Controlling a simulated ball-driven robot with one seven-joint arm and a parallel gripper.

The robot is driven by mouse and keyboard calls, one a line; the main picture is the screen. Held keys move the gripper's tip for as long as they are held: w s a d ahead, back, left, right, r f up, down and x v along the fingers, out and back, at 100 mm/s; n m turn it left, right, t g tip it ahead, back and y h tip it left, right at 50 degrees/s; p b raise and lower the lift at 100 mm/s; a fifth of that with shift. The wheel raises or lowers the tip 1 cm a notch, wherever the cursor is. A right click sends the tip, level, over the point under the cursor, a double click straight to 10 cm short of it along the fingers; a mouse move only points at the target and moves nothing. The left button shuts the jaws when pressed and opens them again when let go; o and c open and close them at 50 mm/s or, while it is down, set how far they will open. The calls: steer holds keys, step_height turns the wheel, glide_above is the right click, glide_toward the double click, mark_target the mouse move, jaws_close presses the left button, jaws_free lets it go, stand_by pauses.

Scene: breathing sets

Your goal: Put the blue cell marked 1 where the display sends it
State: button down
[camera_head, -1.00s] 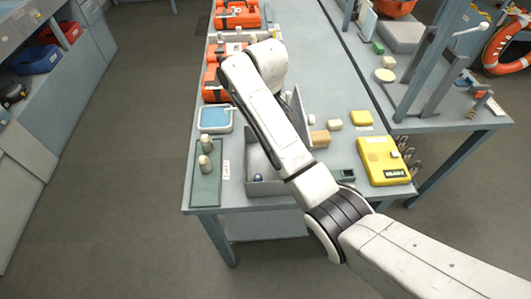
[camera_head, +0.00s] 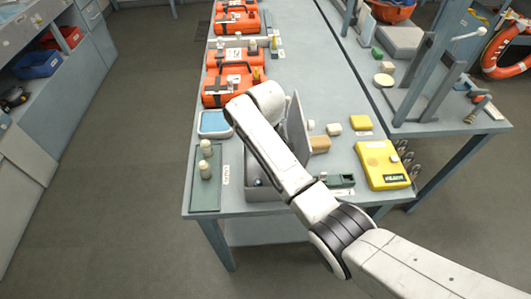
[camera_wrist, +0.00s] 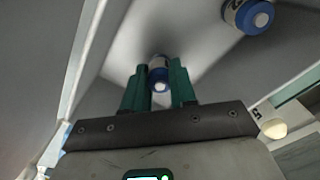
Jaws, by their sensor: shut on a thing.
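My gripper (camera_wrist: 160,88) has green fingers shut on a blue-and-white cell (camera_wrist: 158,64) in the wrist view. The number on this cell cannot be read. A second blue-ended cell (camera_wrist: 248,14) lies apart from it at the upper right, on the grey floor of the bin. In the head view the open grey bin (camera_head: 267,194) is partly hidden behind my arm, with a dark blue cell end (camera_head: 258,182) inside; my fingers are hidden there. A yellow unit (camera_head: 380,160) with a small dark display (camera_head: 394,178) lies at the right; its text is unreadable.
A grey panel (camera_head: 297,130) stands upright beside my arm. A green tray (camera_head: 205,188) with two cream cells is left of the bin. Orange cases (camera_head: 228,88) and a blue-topped dish (camera_head: 214,123) lie behind.

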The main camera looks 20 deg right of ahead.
steer(key=c, duration=0.9)
jaws_free()
steer(key=shift+f, duration=0.1)
step_height(320, 180, up, 12)
steer(key=p, duration=0.2)
steer(key=shift+r+p, duration=0.2)
steer(key=shift+p, duration=0.1)
